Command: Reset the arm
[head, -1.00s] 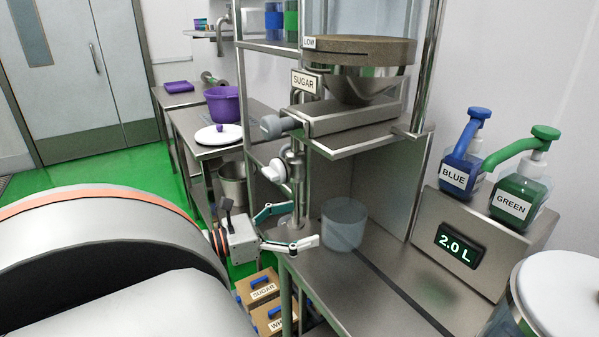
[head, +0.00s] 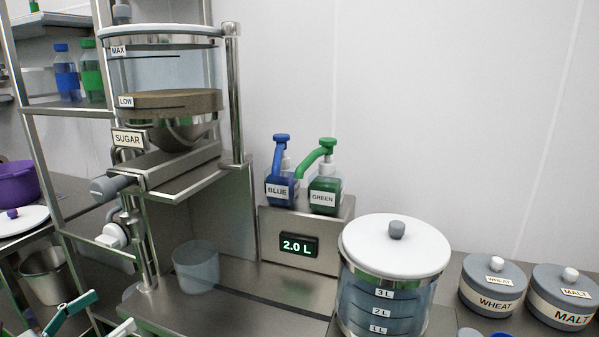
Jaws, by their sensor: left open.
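My left gripper (head: 97,318) is at the bottom left of the head view, its two fingers spread and nothing between them. Only its fingers show; the rest of it is below the frame. It is in front of the steel counter, left of and nearer than the clear cup (head: 196,268), and apart from it. The clear cup stands upright on the counter (head: 260,308), to the right of the sugar dispenser's post. My right gripper is not in view.
The sugar dispenser (head: 170,105) stands above the counter. Blue (head: 281,188) and green (head: 325,195) pump bottles stand on a unit reading 2.0 L (head: 298,245). A lidded tank (head: 385,300), wheat jar (head: 492,290) and malt jar (head: 562,300) are at right. A purple pot (head: 18,182) is at left.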

